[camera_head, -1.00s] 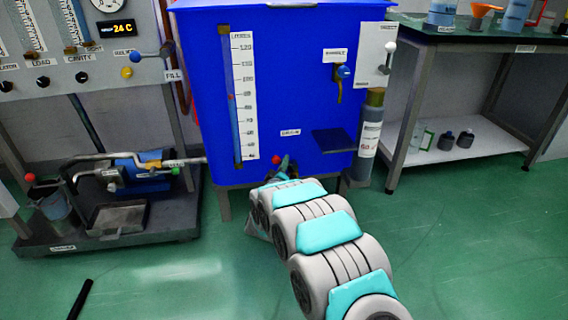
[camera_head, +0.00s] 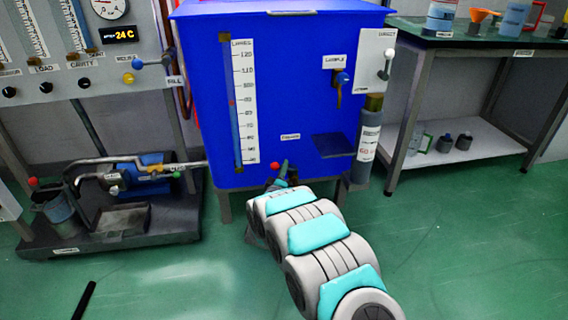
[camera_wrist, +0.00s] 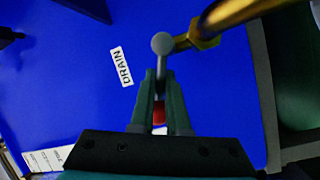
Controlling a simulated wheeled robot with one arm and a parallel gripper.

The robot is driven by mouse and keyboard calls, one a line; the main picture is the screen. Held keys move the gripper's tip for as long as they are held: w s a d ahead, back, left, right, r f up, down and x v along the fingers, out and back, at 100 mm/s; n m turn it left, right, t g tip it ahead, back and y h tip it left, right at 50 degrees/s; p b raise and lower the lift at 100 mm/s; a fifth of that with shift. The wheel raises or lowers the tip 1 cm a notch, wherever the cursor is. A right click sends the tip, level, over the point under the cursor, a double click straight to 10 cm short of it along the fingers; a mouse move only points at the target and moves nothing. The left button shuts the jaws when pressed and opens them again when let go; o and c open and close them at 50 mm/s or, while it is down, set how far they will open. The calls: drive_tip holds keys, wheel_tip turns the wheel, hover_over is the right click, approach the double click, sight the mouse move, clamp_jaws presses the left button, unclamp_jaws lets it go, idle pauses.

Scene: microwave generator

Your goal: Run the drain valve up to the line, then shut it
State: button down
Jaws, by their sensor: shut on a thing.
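The blue tank (camera_head: 290,80) has a white litre scale with a sight tube (camera_head: 236,100) on its front left. A small red mark (camera_head: 231,103) sits partway up the tube; I cannot read the liquid level surely. In the wrist view, the drain valve's brass pipe (camera_wrist: 235,14) comes in at the upper right, near a grey lever (camera_wrist: 162,46). A red grip (camera_wrist: 159,112) shows between the fingers. My gripper (camera_wrist: 160,88) is shut on this lever, below the DRAIN label (camera_wrist: 121,66). In the head view, my arm largely hides the valve and my gripper (camera_head: 282,174).
A pump on a dark base (camera_head: 150,228) stands left of the tank. A grey cylinder (camera_head: 366,148) stands against the tank's right side. A bench (camera_head: 480,42) with a lower shelf is further right. The green floor in front is mostly clear.

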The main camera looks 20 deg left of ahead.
drive_tip(key=shift+a+f+n+p, duration=0.1)
drive_tip(key=shift+f+n+p, duration=0.2)
drive_tip(key=shift+n+p, duration=0.8)
drive_tip(key=shift+s+a+f+n+t+y+p, duration=0.1)
drive_tip(key=shift+f+n+t+y+p, duration=0.2)
drive_tip(key=shift+n, duration=0.4)
drive_tip(key=shift+f+n+t+y+p, duration=0.15)
drive_tip(key=shift+f+n+t+y, duration=0.2)
drive_tip(key=shift+n, duration=0.35)
drive_tip(key=c, duration=0.9)
unclamp_jaws()
drive_tip(key=v, duration=0.7)
drive_tip(key=shift+s+f, duration=0.1)
drive_tip(key=shift+s, duration=0.3)
